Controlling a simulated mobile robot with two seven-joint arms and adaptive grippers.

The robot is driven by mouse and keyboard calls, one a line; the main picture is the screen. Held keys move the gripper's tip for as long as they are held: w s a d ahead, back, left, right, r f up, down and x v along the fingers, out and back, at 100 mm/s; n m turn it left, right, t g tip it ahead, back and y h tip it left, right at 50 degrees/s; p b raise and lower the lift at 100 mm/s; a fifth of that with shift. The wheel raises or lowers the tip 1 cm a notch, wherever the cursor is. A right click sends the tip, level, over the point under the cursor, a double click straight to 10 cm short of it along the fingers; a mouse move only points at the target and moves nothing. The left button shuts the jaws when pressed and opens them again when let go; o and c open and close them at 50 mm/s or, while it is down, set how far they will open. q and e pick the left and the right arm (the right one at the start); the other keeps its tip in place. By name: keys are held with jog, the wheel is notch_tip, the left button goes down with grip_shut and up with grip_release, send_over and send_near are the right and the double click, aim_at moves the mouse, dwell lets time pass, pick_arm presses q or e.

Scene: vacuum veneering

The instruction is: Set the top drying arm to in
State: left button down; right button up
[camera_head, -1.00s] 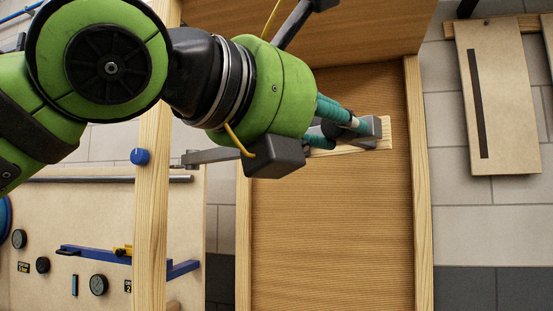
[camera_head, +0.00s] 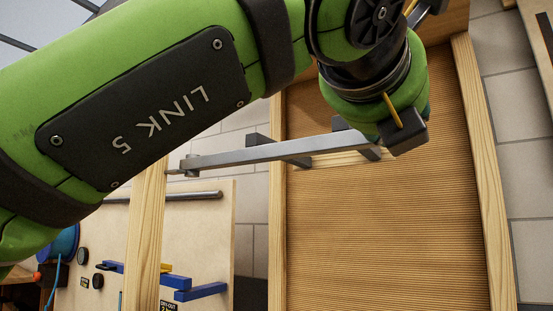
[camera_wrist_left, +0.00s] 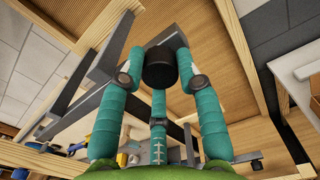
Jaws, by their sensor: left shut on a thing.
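The top drying arm (camera_head: 265,152) is a long grey bar. It is hinged at the left wooden post (camera_head: 150,215) and reaches right across the front of the ribbed wooden panel (camera_head: 385,230). My left gripper (camera_head: 382,130) is at its free right end, with most of its fingers hidden behind the wrist in the head view. In the left wrist view its teal fingers (camera_wrist_left: 160,72) are closed around a dark round knob (camera_wrist_left: 160,68) at the bar's end. My right gripper is in neither view.
Pale wooden rails (camera_head: 480,170) frame the ribbed panel. A board with blue brackets (camera_head: 200,292) and dark knobs stands at the lower left. A light cabinet panel (camera_head: 537,50) is at the far right. Tiled wall fills the gaps.

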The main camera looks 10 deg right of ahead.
pick_arm(q)
jog(key=shift+a+r, duration=0.1)
jog(key=shift+r, duration=0.25)
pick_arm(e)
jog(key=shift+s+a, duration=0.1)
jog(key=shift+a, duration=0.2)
pick_arm(q)
jog(key=c, duration=1.2)
grip_release()
jog(key=o, duration=0.3)
jog(key=shift+w+d, duration=0.15)
jog(key=shift+d, duration=0.05)
jog(key=shift+o, duration=0.2)
jog(key=shift+w+d+f, duration=0.1)
jog(key=shift+d+f, duration=0.1)
jog(key=shift+d, duration=0.05)
jog(key=v, duration=1.2)
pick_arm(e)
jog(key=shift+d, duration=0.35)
